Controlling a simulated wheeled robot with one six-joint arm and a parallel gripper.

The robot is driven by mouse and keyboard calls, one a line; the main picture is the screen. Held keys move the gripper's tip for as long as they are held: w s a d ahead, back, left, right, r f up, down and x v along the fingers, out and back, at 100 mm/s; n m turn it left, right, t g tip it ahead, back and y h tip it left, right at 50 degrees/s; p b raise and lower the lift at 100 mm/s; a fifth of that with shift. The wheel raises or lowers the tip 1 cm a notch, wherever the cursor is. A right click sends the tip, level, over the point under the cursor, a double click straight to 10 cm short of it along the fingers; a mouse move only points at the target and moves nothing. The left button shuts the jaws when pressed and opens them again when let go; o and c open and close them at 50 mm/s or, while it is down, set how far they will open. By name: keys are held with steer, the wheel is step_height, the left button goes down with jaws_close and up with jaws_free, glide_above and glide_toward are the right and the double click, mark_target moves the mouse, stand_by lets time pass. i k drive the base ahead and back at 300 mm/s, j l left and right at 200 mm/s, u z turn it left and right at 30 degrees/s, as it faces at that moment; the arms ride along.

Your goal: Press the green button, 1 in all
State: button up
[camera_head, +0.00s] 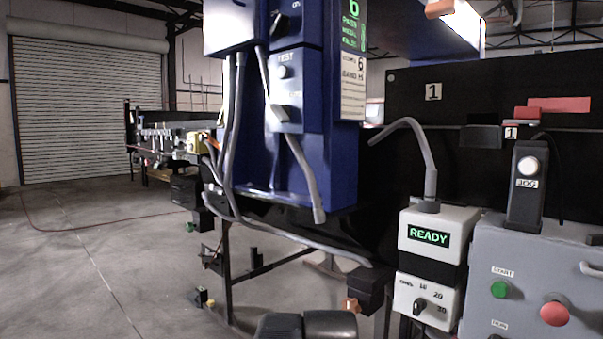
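The green button (500,289) is a small round button on the front of a grey control panel (480,255) at the lower right. A label that seems to read START sits just above it. Nothing covers the button. Whether it is pressed in cannot be told. My gripper's fingers do not show. Dark rounded parts at the bottom centre edge look like my own arm, well left of the button and apart from the panel.
A red mushroom button (554,312) is right of the green one. A black JOG pendant (526,185) stands on the panel's top. A white box (436,235) lit READY, with a dial below, is left of the panel. A blue cabinet (330,160) with hanging grey conduits fills the centre.

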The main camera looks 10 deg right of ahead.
mark_target(499, 289)
steer(key=z, duration=1.95)
